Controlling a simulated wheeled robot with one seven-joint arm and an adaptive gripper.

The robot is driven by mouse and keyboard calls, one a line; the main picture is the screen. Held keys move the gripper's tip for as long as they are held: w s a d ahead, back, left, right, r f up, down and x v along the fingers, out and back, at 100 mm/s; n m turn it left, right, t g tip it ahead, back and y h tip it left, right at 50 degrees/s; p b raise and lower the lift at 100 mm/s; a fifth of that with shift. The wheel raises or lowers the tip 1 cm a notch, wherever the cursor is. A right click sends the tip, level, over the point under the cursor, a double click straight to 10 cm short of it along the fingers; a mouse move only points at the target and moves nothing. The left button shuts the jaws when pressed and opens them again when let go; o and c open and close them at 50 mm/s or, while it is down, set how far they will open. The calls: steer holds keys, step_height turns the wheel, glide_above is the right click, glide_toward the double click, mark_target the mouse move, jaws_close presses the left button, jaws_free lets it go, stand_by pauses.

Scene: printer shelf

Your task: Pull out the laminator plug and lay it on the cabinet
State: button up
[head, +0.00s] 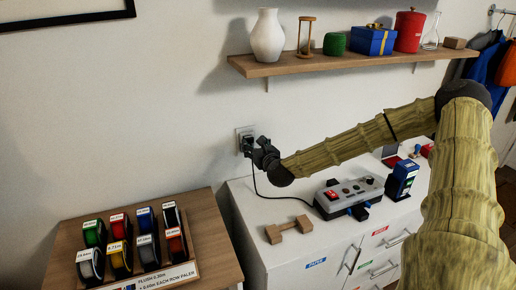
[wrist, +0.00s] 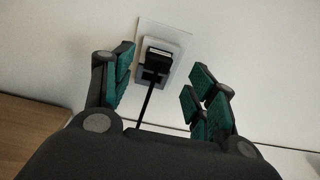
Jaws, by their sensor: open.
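A black plug (wrist: 157,65) sits in a white wall socket (wrist: 178,36), with its black cord running down from it. In the head view the socket (head: 241,131) is on the wall above the cabinet's left end, and my gripper (head: 250,146) is right in front of it, hiding most of the plug. In the wrist view my gripper (wrist: 158,88) is open, with green-padded fingers on either side of the plug and apart from it. The white cabinet (head: 249,205) stands below. The cord (head: 258,188) hangs down to the cabinet top, towards a grey device with a red switch (head: 348,197).
A wooden two-armed block (head: 289,229) lies at the cabinet's front. A blue box (head: 402,180) stands right of the grey device. A wooden table (head: 200,207) with several labelled spools is at left. A wall shelf (head: 345,63) with ornaments hangs above.

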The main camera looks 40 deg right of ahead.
mark_target(250, 141)
steer(key=shift+p+x, duration=0.6)
steer(key=shift+x, duration=2.05)
steer(key=shift+a, duration=0.1)
jaws_close()
steer(key=shift+s, duration=0.5)
steer(key=shift+b+v, duration=0.35)
steer(key=shift+v, duration=1)
steer(key=shift+f, duration=0.2)
